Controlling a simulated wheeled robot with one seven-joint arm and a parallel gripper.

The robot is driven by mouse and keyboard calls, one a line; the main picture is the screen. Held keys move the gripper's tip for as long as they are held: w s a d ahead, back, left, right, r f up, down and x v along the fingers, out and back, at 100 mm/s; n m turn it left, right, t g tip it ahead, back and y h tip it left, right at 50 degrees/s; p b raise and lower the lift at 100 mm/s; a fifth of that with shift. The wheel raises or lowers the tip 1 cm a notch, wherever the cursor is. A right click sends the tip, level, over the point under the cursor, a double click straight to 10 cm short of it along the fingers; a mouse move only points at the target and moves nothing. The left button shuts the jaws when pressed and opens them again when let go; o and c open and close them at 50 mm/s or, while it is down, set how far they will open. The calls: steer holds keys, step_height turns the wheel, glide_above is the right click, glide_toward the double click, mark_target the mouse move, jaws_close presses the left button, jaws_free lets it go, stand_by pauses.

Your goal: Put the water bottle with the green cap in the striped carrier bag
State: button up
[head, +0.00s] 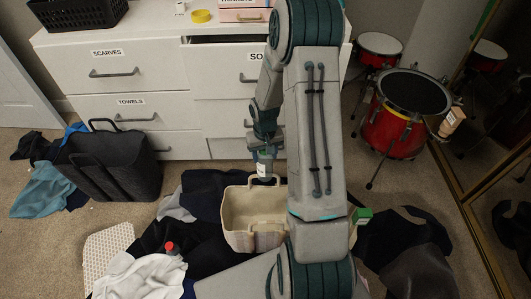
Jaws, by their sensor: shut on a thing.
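My gripper (265,148) points down near the picture's middle and is shut on a small, pale, see-through bottle (264,168) with a whitish label. Its cap is hidden by my gripper, so I cannot see its colour. The bottle hangs upright at the back rim of a cream carrier bag (240,239), overlapping the bag's opening in the picture. I cannot tell how high it is above the rim. The bag stands open, with faint stripes low on its side and a handle at the front. The part of it I see inside looks empty.
A red-capped bottle (170,248) lies among clothes left of the bag. A dark bag (118,160) stands further left. White drawers (125,80) are behind, one slightly open. A red drum (390,130) and a mirror are at right. A small green box (362,215) is beside my arm.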

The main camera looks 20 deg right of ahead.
steer(key=o, duration=1.3)
step_height(320, 180, up, 14)
steer(key=p, duration=0.3)
steer(key=s+a+r+t+p, duration=0.1)
steer(key=s+a+r+p, duration=0.2)
steer(key=s+r+p, duration=0.3)
steer(key=s+a+r+n+t+p, duration=0.1)
steer(key=s+a+r+p, duration=0.2)
steer(key=r, duration=1.4)
steer(key=s+a+r+p, duration=0.3)
steer(key=s+r+p, duration=0.6)
steer(key=r, duration=0.3)
steer(key=shift+s+a+r+t+p, duration=0.2)
steer(key=shift+s+a+t+p, duration=0.2)
steer(key=shift+s, duration=0.35)
